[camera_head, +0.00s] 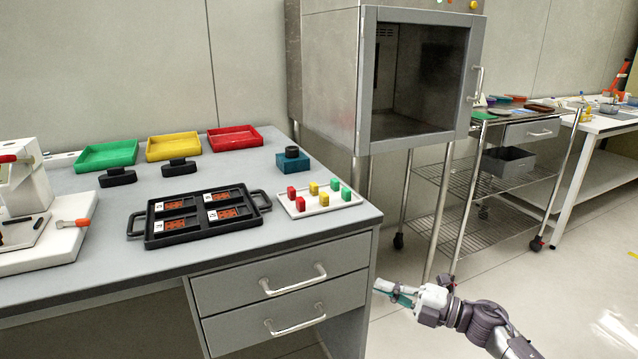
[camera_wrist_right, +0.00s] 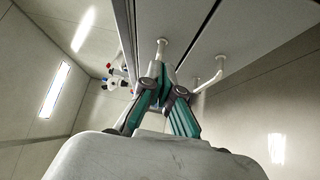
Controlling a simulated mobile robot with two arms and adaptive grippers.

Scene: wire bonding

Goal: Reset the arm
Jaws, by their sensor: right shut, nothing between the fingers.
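My right gripper (camera_head: 384,288) is in the head view at the lower right, in front of the desk's drawers and below the desktop edge. It is shut and holds nothing. Its fingers also show in the right wrist view (camera_wrist_right: 157,78), with their tips close together and a white drawer handle (camera_wrist_right: 161,48) beyond them. I cannot tell whether they touch the handle. My left gripper is not in view.
The grey desk (camera_head: 330,222) carries a black tray (camera_head: 187,240), a white board (camera_head: 342,203) with coloured pegs, and green, yellow and red bins (camera_head: 235,138). A metal cabinet (camera_head: 360,80) and a wire cart (camera_head: 460,185) stand behind. Floor at right is clear.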

